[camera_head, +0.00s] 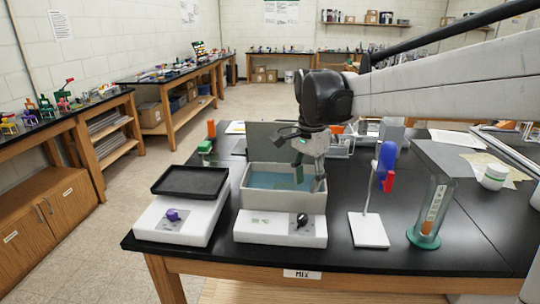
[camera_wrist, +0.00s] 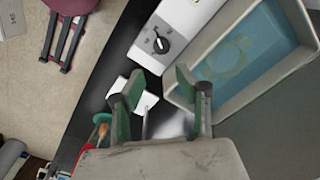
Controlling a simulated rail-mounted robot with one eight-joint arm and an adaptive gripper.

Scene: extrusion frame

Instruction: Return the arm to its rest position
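My gripper (camera_head: 308,177) hangs pointing down at the water bath (camera_head: 260,198), in front of its blue water in the body view. How high it is over the bath's rim is hard to tell. In the wrist view my gripper (camera_wrist: 160,88) has its two green-padded fingers spread apart with nothing between them. The bath (camera_wrist: 288,80) lies to the right of the fingers there, with a pale ring shape in its water. My arm (camera_head: 450,82) reaches in from the right, its black joint above the gripper.
A hot plate (camera_head: 190,222) with a black top stands left of the bath. Right of it are a stand (camera_head: 369,228) with blue and red parts and a clear cylinder (camera_head: 430,210) on a green base. A grey upright panel (camera_head: 270,140) is behind the bath.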

